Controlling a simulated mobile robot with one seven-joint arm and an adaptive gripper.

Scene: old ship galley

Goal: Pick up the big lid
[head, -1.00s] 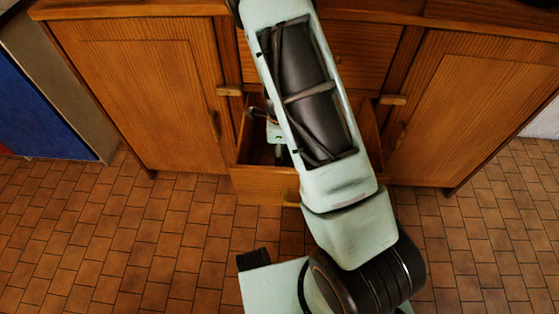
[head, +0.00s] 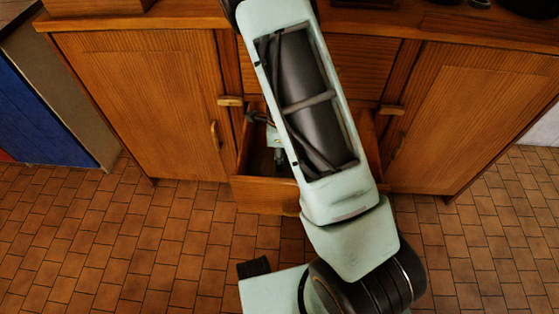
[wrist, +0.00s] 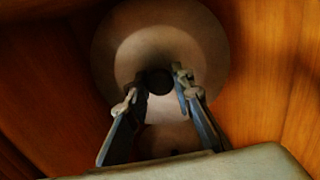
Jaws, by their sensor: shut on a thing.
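The big lid (wrist: 205,48) is a wide, round, grey-brown disc in the wrist view, with a dark round knob (wrist: 157,82) at its middle. My gripper (wrist: 155,88) is shut on the lid at this knob, one finger on each side. A smaller rounded grey-brown thing (wrist: 168,138) shows between the fingers, nearer the wrist; I cannot tell what it is. In the head view, my gripper (head: 279,158) is down in the open drawer (head: 262,195), and my arm hides most of the drawer's inside. I cannot make out the lid there.
The drawer's wooden walls (wrist: 272,60) stand close around the lid. Wooden cupboard doors flank the drawer at left (head: 140,105) and right (head: 455,110), under a countertop (head: 180,18). The tiled floor (head: 130,240) in front is clear.

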